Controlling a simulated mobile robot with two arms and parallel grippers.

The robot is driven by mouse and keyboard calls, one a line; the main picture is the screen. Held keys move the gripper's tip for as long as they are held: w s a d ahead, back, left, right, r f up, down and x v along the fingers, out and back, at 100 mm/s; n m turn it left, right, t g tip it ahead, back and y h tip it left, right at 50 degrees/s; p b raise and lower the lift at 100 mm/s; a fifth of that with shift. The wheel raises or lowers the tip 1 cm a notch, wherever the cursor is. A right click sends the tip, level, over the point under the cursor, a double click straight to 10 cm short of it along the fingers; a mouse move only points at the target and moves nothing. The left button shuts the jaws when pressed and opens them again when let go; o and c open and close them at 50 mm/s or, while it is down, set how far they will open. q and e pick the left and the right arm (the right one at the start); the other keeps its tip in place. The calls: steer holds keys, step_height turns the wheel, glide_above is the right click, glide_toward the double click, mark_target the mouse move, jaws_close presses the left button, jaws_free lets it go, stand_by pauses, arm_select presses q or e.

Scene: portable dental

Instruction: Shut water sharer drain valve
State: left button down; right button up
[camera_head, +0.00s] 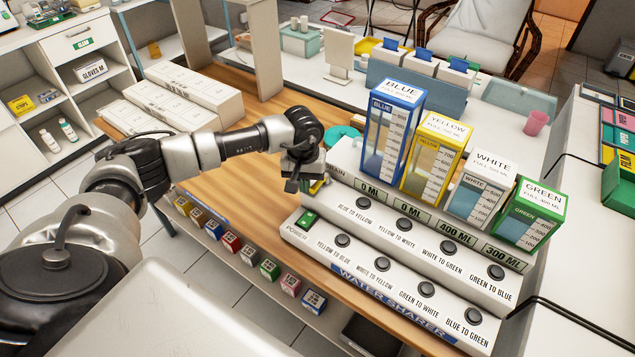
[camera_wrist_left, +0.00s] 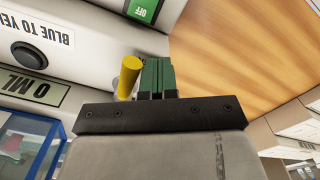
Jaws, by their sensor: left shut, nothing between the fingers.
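The water sharer (camera_head: 385,262) is a white stepped console with round black buttons and a row of coloured tanks. Its drain valve shows as a yellow handle (camera_head: 317,186) at the left end, by a partly hidden label reading "RAIN". In the left wrist view the yellow handle (camera_wrist_left: 129,76) stands just left of the fingers. My left gripper (camera_head: 291,186) is at the console's left end, beside the handle. Its dark green fingers (camera_wrist_left: 157,78) are together with nothing between them. I cannot tell whether they touch the handle. The valve's base is hidden. My right gripper is out of view.
A green power switch (camera_head: 307,219) is close to my left gripper; the wrist view shows green "OFF" (camera_wrist_left: 143,10). White boxes (camera_head: 190,90) lie at the back left. Bare wooden tabletop (camera_head: 225,180) is left of the console.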

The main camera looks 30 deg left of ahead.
mark_target(315, 187)
arm_select(q)
steer(key=shift+d, duration=0.45)
steer(key=shift+s+d, duration=0.1)
steer(key=shift+d, duration=0.05)
stand_by(0.3)
steer(key=shift+s+d, duration=0.1)
steer(key=shift+d, duration=0.3)
steer(key=shift+d+b, duration=0.15)
steer(key=shift+b, duration=0.15)
steer(key=shift+s+d, duration=0.1)
steer(key=shift+d, duration=0.35)
